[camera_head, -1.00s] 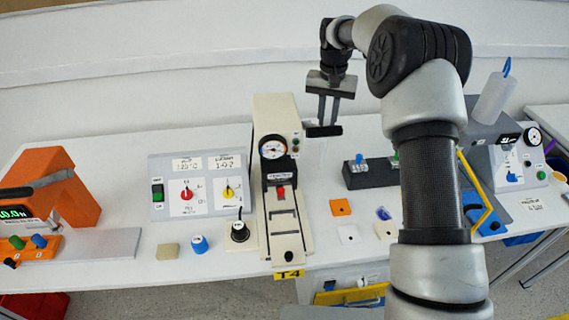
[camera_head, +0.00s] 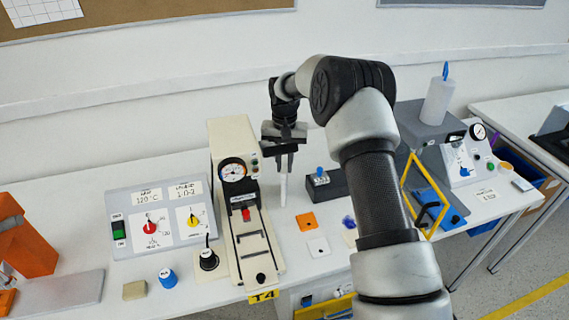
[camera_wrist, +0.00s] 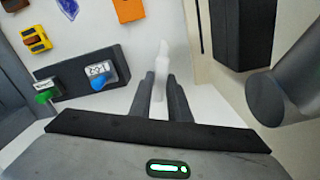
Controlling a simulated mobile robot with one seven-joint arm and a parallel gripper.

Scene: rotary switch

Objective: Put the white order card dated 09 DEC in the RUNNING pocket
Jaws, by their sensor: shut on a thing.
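My gripper (camera_head: 284,172) is shut on a narrow white thing (camera_wrist: 162,75), which hangs below the fingertips (camera_head: 283,190) left of the black block. I cannot tell whether it is a card seen edge-on, and no date on it is readable. A white card (camera_head: 317,246) lies flat on the table, in front of an orange card (camera_head: 306,221). Its writing is too small to read. I cannot make out a pocket marked RUNNING in either view.
A cream machine (camera_head: 233,150) with a dial stands left of my gripper. The black block (camera_head: 325,188) with knobs stands to the right; it also shows in the wrist view (camera_wrist: 70,86). A grey switch panel (camera_head: 160,215) is farther left. A yellow frame (camera_head: 410,185) stands right.

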